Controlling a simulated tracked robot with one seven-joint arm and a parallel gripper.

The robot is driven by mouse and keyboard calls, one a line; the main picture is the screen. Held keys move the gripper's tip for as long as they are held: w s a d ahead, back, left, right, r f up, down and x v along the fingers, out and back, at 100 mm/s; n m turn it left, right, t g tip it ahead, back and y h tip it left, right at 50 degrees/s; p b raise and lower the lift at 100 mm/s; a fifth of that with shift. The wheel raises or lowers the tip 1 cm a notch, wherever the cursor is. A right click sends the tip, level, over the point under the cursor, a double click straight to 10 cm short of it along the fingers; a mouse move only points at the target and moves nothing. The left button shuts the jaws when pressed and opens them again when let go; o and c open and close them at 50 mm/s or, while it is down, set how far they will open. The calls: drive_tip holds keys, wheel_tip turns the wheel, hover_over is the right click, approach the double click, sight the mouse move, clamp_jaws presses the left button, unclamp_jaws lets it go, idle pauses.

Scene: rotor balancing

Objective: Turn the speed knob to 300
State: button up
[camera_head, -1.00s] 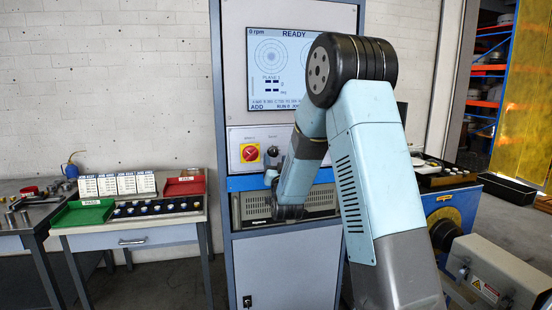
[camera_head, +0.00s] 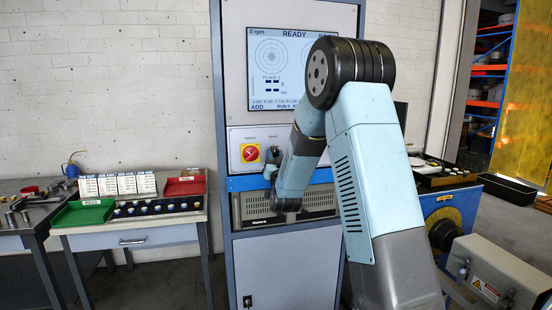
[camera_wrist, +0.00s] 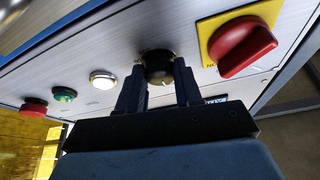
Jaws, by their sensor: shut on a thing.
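The black speed knob (camera_wrist: 157,65) is on the light metal control panel (camera_wrist: 120,62) in the wrist view. The two fingers of my gripper (camera_wrist: 158,82) stand on either side of it and are shut on it. The knob's scale and pointer cannot be read, as the fingers and the steep view cover them. In the head view my gripper (camera_head: 271,157) is up against the panel, beside the red switch on its yellow plate (camera_head: 250,153), and it hides the knob. The screen (camera_head: 280,68) above shows "0 rpm" and "READY".
In the wrist view the red rotary switch (camera_wrist: 246,48) sits close to the right of the knob. A white button (camera_wrist: 102,79), a green button (camera_wrist: 65,95) and a red button (camera_wrist: 34,107) line up to the left. A blue ledge (camera_head: 250,183) runs below the panel.

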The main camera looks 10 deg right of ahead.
drive_tip(key=c, duration=0.3)
drive_tip(key=shift+d, duration=0.15)
drive_tip(key=shift+c, duration=0.2)
drive_tip(key=shift+m, duration=0.3)
drive_tip(key=m+h, duration=0.1)
drive_tip(key=m, duration=0.1)
drive_tip(key=m+h, duration=0.1)
drive_tip(key=shift+a+m+g, duration=0.2)
drive_tip(key=shift+m+g, duration=0.2)
drive_tip(key=m+g+h, duration=0.1)
drive_tip(key=m, duration=0.2)
drive_tip(key=m+h, duration=0.1)
drive_tip(key=m, duration=0.2)
drive_tip(key=shift+a+r+g, duration=0.1)
drive_tip(key=shift+r+g, duration=0.05)
drive_tip(key=shift+g, duration=0.25)
drive_tip(key=m+g, duration=0.1)
drive_tip(key=m, duration=0.1)
drive_tip(key=m+h, duration=0.1)
drive_tip(key=m, duration=0.2)
drive_tip(key=shift+r+g, duration=0.1)
drive_tip(key=shift+g, duration=0.3)
drive_tip(key=shift+m+g, duration=0.7)
drive_tip(key=shift+m, duration=1.2)
